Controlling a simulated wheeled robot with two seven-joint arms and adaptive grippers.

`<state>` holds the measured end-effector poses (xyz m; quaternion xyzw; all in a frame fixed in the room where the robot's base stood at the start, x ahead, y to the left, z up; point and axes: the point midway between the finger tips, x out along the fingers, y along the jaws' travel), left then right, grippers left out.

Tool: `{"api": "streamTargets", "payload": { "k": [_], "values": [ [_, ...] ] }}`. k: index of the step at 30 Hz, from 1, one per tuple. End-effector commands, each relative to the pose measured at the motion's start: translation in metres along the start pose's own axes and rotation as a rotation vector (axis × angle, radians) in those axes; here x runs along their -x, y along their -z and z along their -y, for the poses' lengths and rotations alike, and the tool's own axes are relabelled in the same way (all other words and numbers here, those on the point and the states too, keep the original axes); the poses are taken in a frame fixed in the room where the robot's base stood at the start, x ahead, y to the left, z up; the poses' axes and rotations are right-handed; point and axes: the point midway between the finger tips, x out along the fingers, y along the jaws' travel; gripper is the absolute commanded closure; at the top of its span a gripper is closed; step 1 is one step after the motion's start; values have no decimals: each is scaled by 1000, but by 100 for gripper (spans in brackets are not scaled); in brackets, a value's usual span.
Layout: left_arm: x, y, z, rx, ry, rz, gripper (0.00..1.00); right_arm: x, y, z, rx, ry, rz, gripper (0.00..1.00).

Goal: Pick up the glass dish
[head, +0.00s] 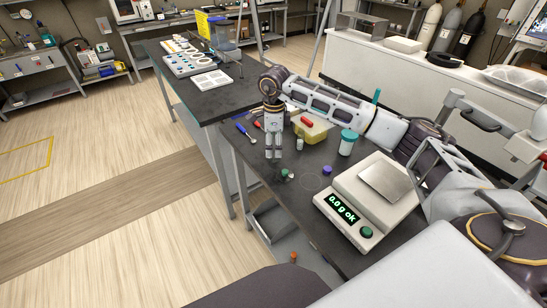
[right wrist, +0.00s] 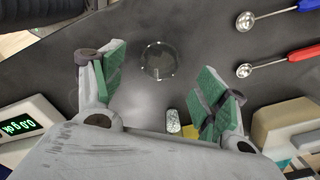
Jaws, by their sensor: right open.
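The glass dish (head: 312,181) is a clear, shallow round dish lying flat on the dark bench, left of the scale; only its thin rim shows well. In the right wrist view the dish (right wrist: 158,62) lies ahead of my fingers, towards the left one. My right gripper (head: 273,152) hangs fingers-down over the bench, left of and behind the dish in the head view. Its green-padded fingers (right wrist: 165,85) are spread apart with nothing between them, and it is not touching the dish. My left gripper is not in view.
A scale (head: 358,198) reading 0.0 g stands right of the dish. A purple-capped item (head: 326,170), a small green-topped item (head: 285,174) and a teal-lidded jar (head: 347,146) stand near. Red-handled (right wrist: 290,56) and blue-handled (right wrist: 285,14) spoons lie at right in the wrist view.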

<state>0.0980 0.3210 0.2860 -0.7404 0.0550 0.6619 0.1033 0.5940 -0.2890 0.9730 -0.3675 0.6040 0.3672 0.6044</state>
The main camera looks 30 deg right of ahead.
Motion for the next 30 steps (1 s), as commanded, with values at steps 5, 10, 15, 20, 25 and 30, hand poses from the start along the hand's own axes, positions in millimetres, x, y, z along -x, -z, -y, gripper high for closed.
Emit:
{"api": "streamTargets", "payload": {
  "k": [5, 10, 15, 20, 25, 30],
  "values": [
    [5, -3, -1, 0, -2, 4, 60, -20, 0, -1, 0, -3, -1, 27],
    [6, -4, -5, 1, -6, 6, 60, -36, 0, 0, 0, -2, 0, 27],
    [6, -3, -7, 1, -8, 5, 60, -40, 0, 0, 1, -1, -1, 27],
    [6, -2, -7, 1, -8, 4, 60, -40, 0, 0, 1, -1, 0, 27],
    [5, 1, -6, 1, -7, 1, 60, -40, 0, 0, 1, -1, 0, 27],
    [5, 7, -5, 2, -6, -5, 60, -40, 0, 0, 0, -1, 0, 41]
  ]
}}
